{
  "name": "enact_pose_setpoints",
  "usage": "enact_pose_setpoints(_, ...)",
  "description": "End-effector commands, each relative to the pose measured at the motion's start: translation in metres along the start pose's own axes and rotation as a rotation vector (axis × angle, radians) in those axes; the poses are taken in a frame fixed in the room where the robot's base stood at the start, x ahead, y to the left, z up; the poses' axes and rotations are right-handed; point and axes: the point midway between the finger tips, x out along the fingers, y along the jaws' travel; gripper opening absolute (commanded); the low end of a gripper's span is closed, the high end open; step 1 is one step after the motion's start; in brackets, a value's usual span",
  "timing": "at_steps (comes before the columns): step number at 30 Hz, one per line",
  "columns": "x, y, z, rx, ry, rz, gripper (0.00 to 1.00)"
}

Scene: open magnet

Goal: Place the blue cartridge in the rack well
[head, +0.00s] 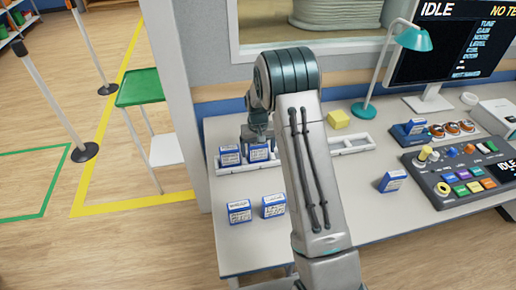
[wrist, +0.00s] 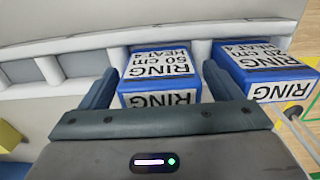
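A blue cartridge with a white label (wrist: 158,75) stands in the white rack (wrist: 90,66), between my gripper's fingers (wrist: 160,85). In the wrist view my gripper is open, with a narrow gap beside the cartridge. In the head view my gripper (head: 258,133) is right above this cartridge (head: 258,152). A second blue cartridge (head: 230,156) stands beside it in the rack; it also shows at the right of the wrist view (wrist: 265,70). The rack (head: 352,150) runs on behind my arm, with empty wells to the right. How deep the cartridge sits is hidden.
Two more cartridges, one here (head: 240,211) and one beside it (head: 273,206), stand on the table in front. Another (head: 392,181) is near the control console (head: 462,190). A yellow block (head: 339,118) and a teal lamp (head: 365,108) are behind the rack.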

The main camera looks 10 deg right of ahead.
Motion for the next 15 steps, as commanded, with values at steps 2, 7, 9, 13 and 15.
enact_pose_setpoints(2, -0.001, 0.0, 0.0, 0.0, 0.0, 0.0, 0.85)
enact_pose_setpoints(7, -0.013, 0.0, -0.001, 0.0, 0.003, 0.0, 0.85)
enact_pose_setpoints(9, -0.025, 0.0, -0.001, 0.0, 0.005, 0.0, 0.85)
enact_pose_setpoints(13, -0.054, 0.0, -0.001, 0.0, 0.006, 0.0, 0.85)
enact_pose_setpoints(15, -0.07, 0.0, -0.001, 0.0, 0.005, 0.0, 0.85)
